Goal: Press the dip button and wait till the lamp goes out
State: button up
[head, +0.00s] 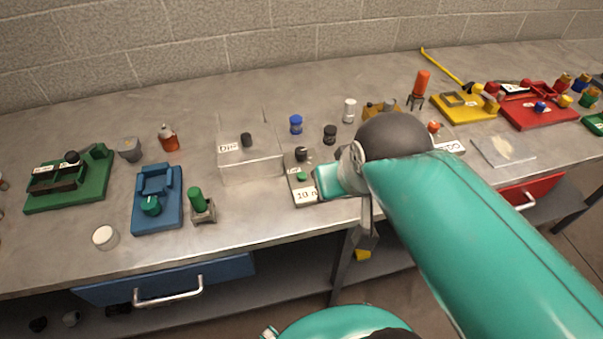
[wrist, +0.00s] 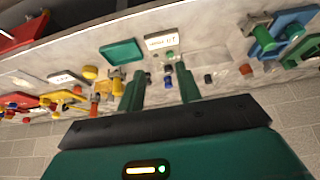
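A clear box (head: 262,163) with a label reading "DIP" stands mid-bench, with a black cylinder (head: 246,140) showing in it. Right of it is a small grey unit (head: 297,190) with a "10" label, a green round part (head: 301,176) and a black knob (head: 301,154). I cannot tell which part is the button or the lamp, or whether any lamp is lit. In the wrist view, my gripper (wrist: 160,90) has its two green fingers apart with nothing held. The labelled unit (wrist: 160,42) lies beyond the fingertips. In the head view my arm hides the fingertips.
Blue (head: 296,124), black (head: 330,134) and white (head: 349,110) small items stand behind the unit. A blue fixture (head: 157,215) and green fixture (head: 85,190) are at left. Yellow (head: 463,107) and red (head: 540,112) fixtures are at right. A block wall backs the bench.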

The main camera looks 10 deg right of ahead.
grip_shut()
dwell(1.4)
